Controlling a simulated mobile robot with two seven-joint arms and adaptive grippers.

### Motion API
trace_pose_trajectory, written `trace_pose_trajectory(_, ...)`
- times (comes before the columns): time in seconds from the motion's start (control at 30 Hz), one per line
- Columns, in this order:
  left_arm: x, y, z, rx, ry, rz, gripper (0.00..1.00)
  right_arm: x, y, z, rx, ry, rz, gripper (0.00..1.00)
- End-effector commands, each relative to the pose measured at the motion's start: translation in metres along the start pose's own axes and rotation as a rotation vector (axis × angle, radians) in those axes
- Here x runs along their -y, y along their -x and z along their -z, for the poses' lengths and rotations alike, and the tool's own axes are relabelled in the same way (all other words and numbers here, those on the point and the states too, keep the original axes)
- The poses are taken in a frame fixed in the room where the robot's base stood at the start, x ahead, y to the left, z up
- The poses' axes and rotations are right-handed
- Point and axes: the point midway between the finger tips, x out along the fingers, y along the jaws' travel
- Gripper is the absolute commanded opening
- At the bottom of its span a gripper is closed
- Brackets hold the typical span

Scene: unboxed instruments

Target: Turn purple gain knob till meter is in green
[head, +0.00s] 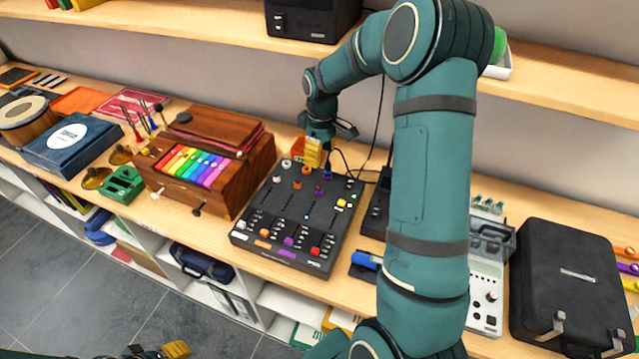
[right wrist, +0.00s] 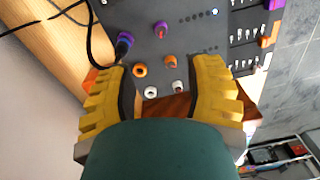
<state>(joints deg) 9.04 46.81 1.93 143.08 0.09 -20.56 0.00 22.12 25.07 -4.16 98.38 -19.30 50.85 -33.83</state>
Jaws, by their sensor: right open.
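The black mixer-like console (head: 262,215) lies on the wooden bench. A purple knob (head: 319,190) stands on its upper part and also shows in the right wrist view (right wrist: 160,30). A row of small dots, perhaps the meter (right wrist: 198,15), runs beside the purple knob; one end dot glows pale blue, and no green is clear. My right gripper (head: 313,152) is open and empty above the console's back edge. In the right wrist view its yellow fingers (right wrist: 165,65) straddle orange and white knobs, with the purple knob beyond the fingertips. My left gripper (head: 160,351) is partly cut off at the bottom edge.
An orange knob (right wrist: 170,61) sits close to the purple one. A purple-ringed plug (right wrist: 124,40) with a black cable stands beside them. A wooden instrument with coloured keys (head: 225,160) is left of the console; a black case (head: 570,285) is far right.

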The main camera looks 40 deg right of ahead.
Motion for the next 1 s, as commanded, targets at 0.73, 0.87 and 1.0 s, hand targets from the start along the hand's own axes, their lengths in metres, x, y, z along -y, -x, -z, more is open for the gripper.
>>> trace_pose_trajectory(0.73, -0.001, 0.002, 0.000, 0.000, 0.000, 0.000, 0.47, 0.000, -0.123, 0.000, 0.000, -0.001, 0.001, 0.52)
trace_pose_trajectory(0.87, -0.001, 0.002, 0.000, 0.000, 0.000, 0.000, 0.47, 0.000, -0.128, 0.000, -0.001, -0.001, 0.000, 0.52)
trace_pose_trajectory(1.0, -0.001, 0.002, 0.000, 0.000, 0.000, 0.000, 0.47, 0.000, -0.129, 0.000, -0.001, -0.001, 0.000, 0.52)
